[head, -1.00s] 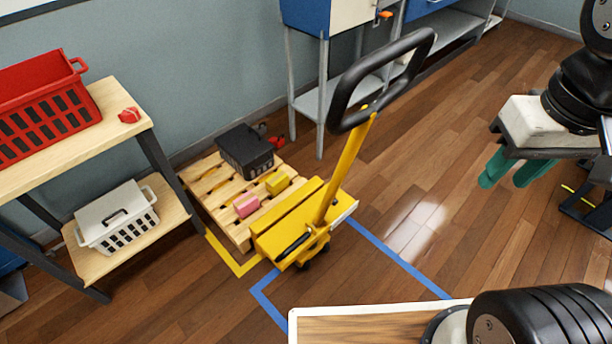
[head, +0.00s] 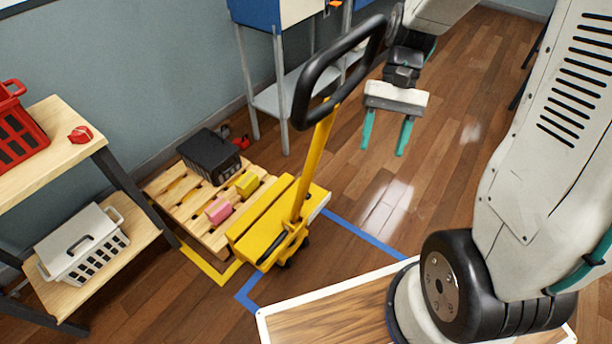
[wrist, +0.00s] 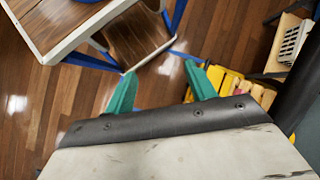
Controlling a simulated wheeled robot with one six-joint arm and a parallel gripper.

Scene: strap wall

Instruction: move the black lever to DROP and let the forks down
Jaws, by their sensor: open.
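A yellow pallet truck (head: 268,222) stands on the floor at centre-left, its yellow mast rising to a black loop handle (head: 338,68). A short black lever (head: 272,249) lies along the near side of its yellow body; I cannot read any DROP mark. The forks are hidden in or under the wooden pallet (head: 160,185). My gripper (head: 383,150) is open and empty, its teal fingers pointing down, to the right of the handle and apart from the truck. In the wrist view my gripper (wrist: 160,72) has the truck (wrist: 229,83) beyond its right finger; the lever cannot be made out there.
The pallet carries a black crate (head: 213,155), a pink block (head: 218,210) and a yellow block (head: 247,183). A shelf (head: 62,160) with a red basket (head: 20,130) and a white basket (head: 82,242) stands left. Blue tape (head: 365,236) marks the floor. Open floor lies right of the truck.

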